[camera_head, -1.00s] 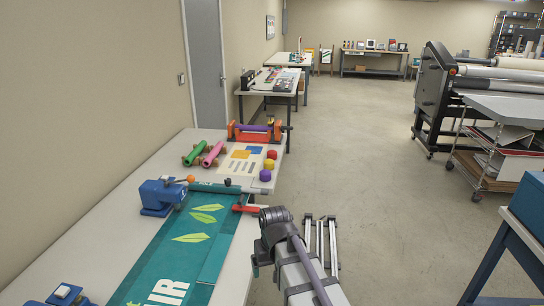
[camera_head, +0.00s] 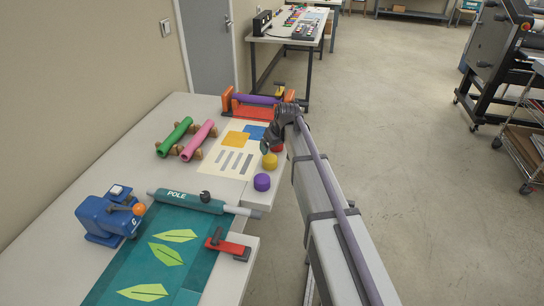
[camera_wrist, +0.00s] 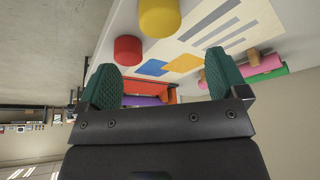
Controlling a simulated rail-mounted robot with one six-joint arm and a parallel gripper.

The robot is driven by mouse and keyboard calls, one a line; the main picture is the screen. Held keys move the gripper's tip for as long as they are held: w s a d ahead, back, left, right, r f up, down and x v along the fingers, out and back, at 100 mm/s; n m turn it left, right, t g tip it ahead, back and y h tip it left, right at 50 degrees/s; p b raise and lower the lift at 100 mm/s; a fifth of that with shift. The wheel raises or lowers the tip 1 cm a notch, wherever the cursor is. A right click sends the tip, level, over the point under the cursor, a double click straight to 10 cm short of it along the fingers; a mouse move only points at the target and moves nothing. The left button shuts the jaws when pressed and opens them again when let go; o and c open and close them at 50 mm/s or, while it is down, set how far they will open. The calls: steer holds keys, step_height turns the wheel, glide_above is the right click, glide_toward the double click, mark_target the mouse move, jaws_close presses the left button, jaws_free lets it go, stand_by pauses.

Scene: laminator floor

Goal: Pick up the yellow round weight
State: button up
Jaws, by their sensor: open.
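The yellow round weight (camera_head: 270,161) stands on the white table near its right edge, between the purple weight (camera_head: 262,182) and the red weight (camera_head: 277,147), which my arm partly covers. In the wrist view the yellow weight (camera_wrist: 159,16) is at the top, cut by the frame edge, with the red weight (camera_wrist: 128,50) below and left of it. My gripper (camera_wrist: 162,75) has its two green padded fingers spread apart with nothing between them. In the head view it is mostly hidden by my arm, close beside the weights.
A printed sheet (camera_head: 237,156) lies left of the weights. Green (camera_head: 175,137) and pink (camera_head: 198,140) rolls rest on wooden cradles. An orange stand with a purple roll (camera_head: 256,99) is behind. A pole (camera_head: 185,200), red clamp (camera_head: 228,246) and blue device (camera_head: 108,218) are nearer.

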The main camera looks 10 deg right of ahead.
mark_target(270, 158)
steer(key=b+x, duration=0.4)
steer(key=x, duration=0.1)
steer(key=shift+f+b, duration=0.4)
steer(key=shift+f, duration=0.05)
steer(key=shift+a+f, duration=0.1)
steer(key=b+x, duration=0.5)
steer(key=shift+w+f, duration=0.15)
steer(key=shift+r, duration=0.3)
steer(key=shift+c, duration=0.2)
steer(key=c, duration=1.2)
step_height(270, 158, up, 10)
steer(key=p, duration=1)
steer(key=shift+r+p, duration=0.15)
steer(key=shift+p, duration=0.2)
steer(key=shift+a, duration=0.1)
